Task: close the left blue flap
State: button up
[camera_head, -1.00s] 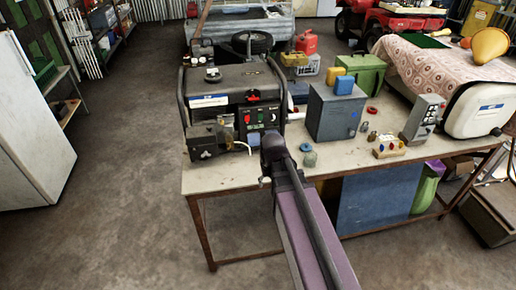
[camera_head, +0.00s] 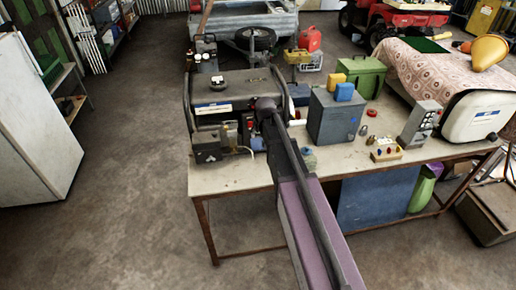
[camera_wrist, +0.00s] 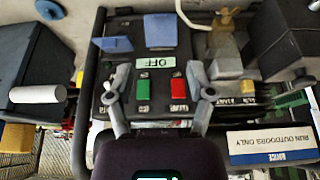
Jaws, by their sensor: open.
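The control panel of a black generator (camera_head: 235,82) faces my gripper (camera_head: 266,104). The wrist view shows the panel upside down, with two blue flaps. The blue flap nearer the yellowish cable, the panel's left one (camera_wrist: 160,30), appears as a broad, nearly square face. The other blue flap (camera_wrist: 112,44) looks tilted and foreshortened. My gripper (camera_wrist: 157,76) is open and empty, its fingers spread on either side of a green switch (camera_wrist: 144,88) and a red switch (camera_wrist: 178,88). Both flaps lie beyond the fingertips in that picture. I cannot tell whether the fingers touch the panel.
The generator stands on a workbench (camera_head: 228,180). A dark box with a cable (camera_head: 212,147) sits at its front left. A grey box (camera_head: 335,115) stands to the right, and a small jar (camera_head: 308,158) is near my arm. Black frame tubes (camera_wrist: 92,80) border the panel.

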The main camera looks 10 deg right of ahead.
aim_at(258, 149)
jog(key=shift+f, duration=0.2)
jog(key=b+x, duration=1.2)
jog(key=x, duration=0.1)
jog(key=shift+w+f+b, duration=0.1)
jog(key=shift+f+b, duration=0.1)
jog(key=shift+b, duration=0.15)
dwell(0.3)
grip_shut()
